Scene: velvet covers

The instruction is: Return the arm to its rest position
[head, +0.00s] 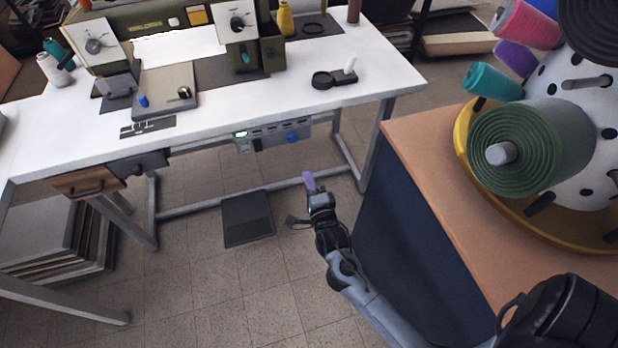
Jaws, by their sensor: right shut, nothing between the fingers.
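My right arm comes in from the lower right, and my right gripper (310,182) is at its far end, in the gap between the white table and the wooden cabinet. Its purple fingertips are together, with nothing seen between them. It is in the air in front of the table's right part, apart from the table and the cabinet. My left gripper is not in the picture.
A white sewing table (215,112) with a green machine (150,20) stands ahead. A wooden-topped cabinet (430,145) at right bears a rack with a green roll (520,150) and thread spools. A dark foot pedal (247,218) lies on the tiled floor.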

